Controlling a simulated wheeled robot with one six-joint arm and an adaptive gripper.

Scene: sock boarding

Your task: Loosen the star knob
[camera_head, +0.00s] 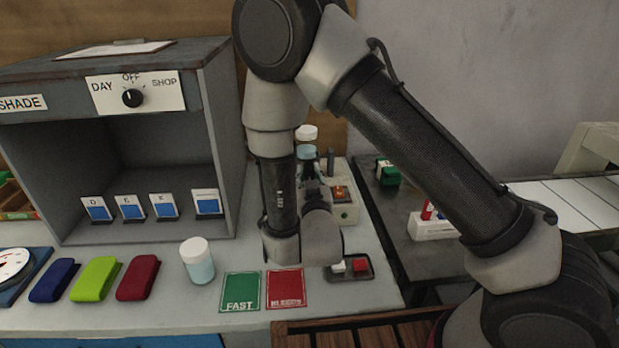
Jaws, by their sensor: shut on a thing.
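My arm reaches down from the top middle, and its wrist (321,238) hangs over the back right part of the light worktop. I cannot make out a star knob. Just behind the wrist is a pale box (346,212) with an orange-lit switch on top. A white-capped jar (306,133) stands behind my arm.
A shade cabinet (228,150) with a dial stands left of my arm. A white-lidded jar (198,262), a green FAST card (240,291), a red card (286,289) and a button tray (350,268) lie in front. Three coloured pads lie at left. A dark bench (395,230) is at right.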

